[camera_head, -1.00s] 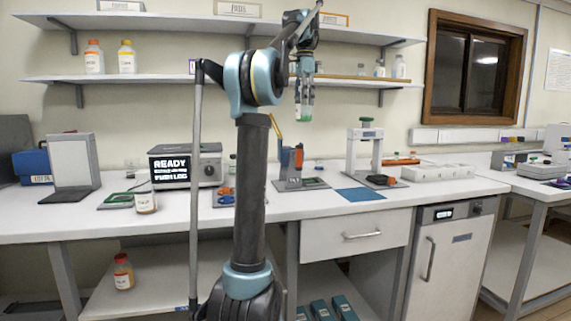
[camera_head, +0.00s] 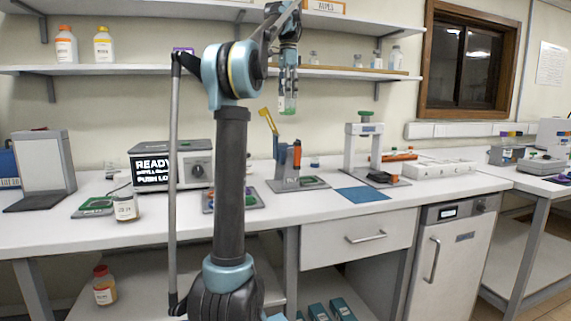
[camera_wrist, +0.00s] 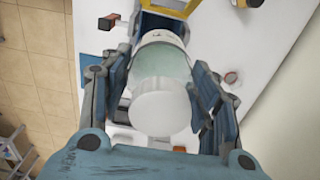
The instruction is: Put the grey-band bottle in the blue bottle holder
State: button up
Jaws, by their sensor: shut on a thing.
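My gripper (camera_head: 289,78) is raised above the bench at the picture's middle, shut on a bottle (camera_head: 288,104). In the wrist view the bottle (camera_wrist: 163,66) sits between the two fingers (camera_wrist: 160,92), with its round white cap (camera_wrist: 160,107) towards the camera. Its body looks pale teal and clear; in the head view its lower part looks green. A blue-grey stand with a yellow lever (camera_head: 285,160) is on the bench below the gripper. A blue part (camera_wrist: 170,22) shows beyond the bottle in the wrist view.
A READY display box (camera_head: 170,165) and a small labelled jar (camera_head: 125,207) stand left on the bench. A white press frame (camera_head: 362,150) and blue mat (camera_head: 363,195) are to the right. Shelves (camera_head: 345,73) run behind the gripper. Several blue boxes (camera_head: 318,311) are below the bench.

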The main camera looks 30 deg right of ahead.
aim_at(288, 107)
notch_tip(288, 107, down, 18)
jog(key=shift+s, duration=0.1)
dwell(0.7)
jog(key=shift+f, duration=0.1)
jog(key=o, duration=1.4)
notch_tip(288, 107, up, 12)
jog(key=shift+r, duration=0.15)
